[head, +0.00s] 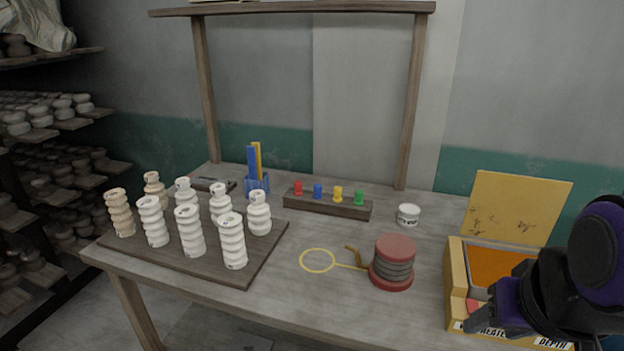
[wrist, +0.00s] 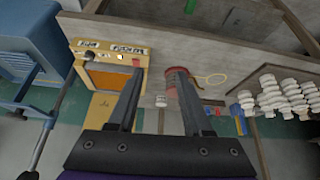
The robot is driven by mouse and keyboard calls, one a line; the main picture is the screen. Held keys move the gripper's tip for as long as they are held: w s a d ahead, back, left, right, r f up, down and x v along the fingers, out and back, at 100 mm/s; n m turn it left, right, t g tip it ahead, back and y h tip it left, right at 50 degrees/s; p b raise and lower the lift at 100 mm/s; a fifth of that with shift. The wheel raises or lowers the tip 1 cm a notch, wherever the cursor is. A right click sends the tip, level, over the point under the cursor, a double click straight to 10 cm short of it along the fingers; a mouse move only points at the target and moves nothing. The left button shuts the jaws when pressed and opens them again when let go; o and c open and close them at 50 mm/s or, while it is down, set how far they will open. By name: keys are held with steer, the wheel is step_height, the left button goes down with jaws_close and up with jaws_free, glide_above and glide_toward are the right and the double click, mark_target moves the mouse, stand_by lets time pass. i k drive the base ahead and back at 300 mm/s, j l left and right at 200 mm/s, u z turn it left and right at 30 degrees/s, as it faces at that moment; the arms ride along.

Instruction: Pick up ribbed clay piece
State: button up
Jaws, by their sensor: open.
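Several ribbed clay pieces stand upright on a dark wooden board (head: 215,268) at the left of the table in the head view. Most are white, such as the front one (head: 232,243); the two at the left, such as this one (head: 120,213), are more tan. In the wrist view the ribbed pieces (wrist: 270,95) appear at the right edge, tipped by the camera's angle. My gripper (head: 483,318) is at the far right in the head view, in front of the yellow box and far from the pieces. Its two fingers (wrist: 159,69) are apart with nothing held between them.
A yellow open-lidded box (head: 456,285) stands by my gripper. Between it and the board are a red-ended spool (head: 393,263), a yellow wire loop (head: 318,261), a white jar (head: 408,215) and a rack of coloured pegs (head: 328,205). A blue holder (head: 257,183) stands behind the pieces.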

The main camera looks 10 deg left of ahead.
mark_target(187, 216)
steer(key=u, duration=1.6)
steer(key=z, duration=2.05)
steer(key=j, duration=0.9)
steer(key=k+j, duration=0.15)
steer(key=j, duration=0.8)
steer(key=j+z, duration=0.1)
steer(key=j, duration=0.8)
